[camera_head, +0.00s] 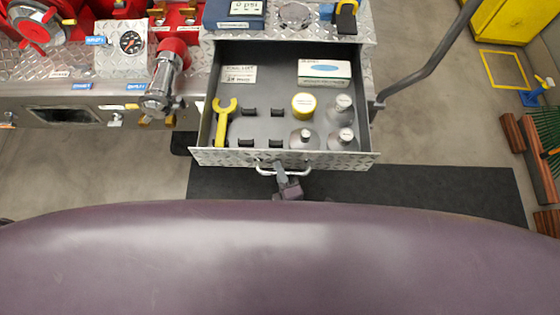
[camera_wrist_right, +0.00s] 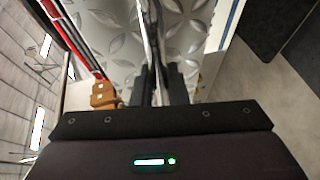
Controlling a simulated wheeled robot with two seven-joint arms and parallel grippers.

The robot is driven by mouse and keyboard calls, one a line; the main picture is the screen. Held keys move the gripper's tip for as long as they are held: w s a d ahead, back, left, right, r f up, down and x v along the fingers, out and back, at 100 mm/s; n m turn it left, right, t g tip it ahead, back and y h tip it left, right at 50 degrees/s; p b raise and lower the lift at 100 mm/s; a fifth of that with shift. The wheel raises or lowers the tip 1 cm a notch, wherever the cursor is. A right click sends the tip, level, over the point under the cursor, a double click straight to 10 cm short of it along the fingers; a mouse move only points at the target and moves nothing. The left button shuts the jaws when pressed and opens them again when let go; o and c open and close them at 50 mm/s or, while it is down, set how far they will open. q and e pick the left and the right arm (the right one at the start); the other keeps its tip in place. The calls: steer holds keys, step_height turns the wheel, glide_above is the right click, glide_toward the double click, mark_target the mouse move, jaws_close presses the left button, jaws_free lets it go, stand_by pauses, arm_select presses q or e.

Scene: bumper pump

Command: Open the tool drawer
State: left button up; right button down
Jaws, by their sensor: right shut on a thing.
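The tool drawer (camera_head: 210,157) is pulled out, and its inside is in plain sight in the head view. Its front is silver diamond plate with a metal handle (camera_head: 262,172) at the middle. My right gripper (camera_head: 282,172) is at the handle and shut on it. In the right wrist view, the black fingers (camera_wrist_right: 164,84) close around the handle bar (camera_wrist_right: 152,45) in front of the drawer's diamond plate (camera_wrist_right: 110,40). My left gripper is out of view.
A gauge panel (camera_head: 124,62) and a red-and-silver valve fitting (camera_head: 165,80) are left of the drawer. A dark grey bar (camera_head: 428,62) rises at its right. A black mat (camera_head: 440,190) lies on the floor below. A yellow cabinet (camera_head: 500,22) stands at the far right.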

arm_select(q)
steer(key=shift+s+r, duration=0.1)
arm_select(e)
steer(key=shift+s, duration=0.55)
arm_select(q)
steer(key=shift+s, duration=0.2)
arm_select(e)
steer(key=c, duration=1.4)
jaws_free()
steer(key=shift+w, duration=0.1)
steer(key=shift+c, duration=0.2)
